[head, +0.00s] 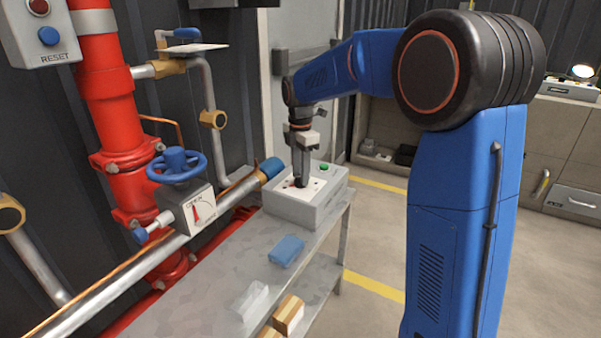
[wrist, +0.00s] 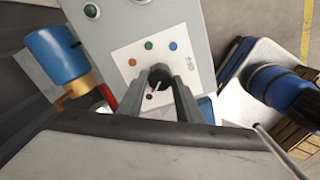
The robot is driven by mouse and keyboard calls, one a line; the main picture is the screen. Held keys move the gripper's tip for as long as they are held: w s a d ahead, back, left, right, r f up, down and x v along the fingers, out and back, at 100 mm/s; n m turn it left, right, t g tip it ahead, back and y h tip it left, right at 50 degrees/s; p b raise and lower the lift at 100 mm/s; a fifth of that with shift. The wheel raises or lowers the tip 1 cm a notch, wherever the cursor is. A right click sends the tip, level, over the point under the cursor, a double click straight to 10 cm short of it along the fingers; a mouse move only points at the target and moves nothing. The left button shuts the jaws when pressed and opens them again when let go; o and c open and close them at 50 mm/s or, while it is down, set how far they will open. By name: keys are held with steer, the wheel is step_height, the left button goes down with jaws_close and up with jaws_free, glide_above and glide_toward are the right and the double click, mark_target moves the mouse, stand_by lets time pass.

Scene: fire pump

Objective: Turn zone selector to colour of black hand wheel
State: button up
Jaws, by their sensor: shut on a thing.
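The zone selector is on a grey box (head: 290,207) on the metal bench; the box also fills the top of the wrist view (wrist: 185,15). Its white plate (wrist: 122,52) carries an orange dot (wrist: 132,62), a green dot (wrist: 149,45), a blue dot (wrist: 173,46) and a black dot (wrist: 149,97). My gripper (head: 300,183) points down and is shut on the dark selector knob (wrist: 160,73). A thin red and white mark shows between the fingers, towards the black dot; its exact aim is unclear. The hand wheel in view (head: 177,165) is blue; I see no black one.
Pipes and a red riser (head: 108,95) stand left of the bench. Open floor (head: 375,230) is right of the bench.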

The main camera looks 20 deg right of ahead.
steer(key=o, duration=1)
steer(key=shift+o, duration=0.2)
steer(key=shift+r, duration=0.1)
step_height(320, 180, up, 17)
steer(key=shift+r, duration=0.15)
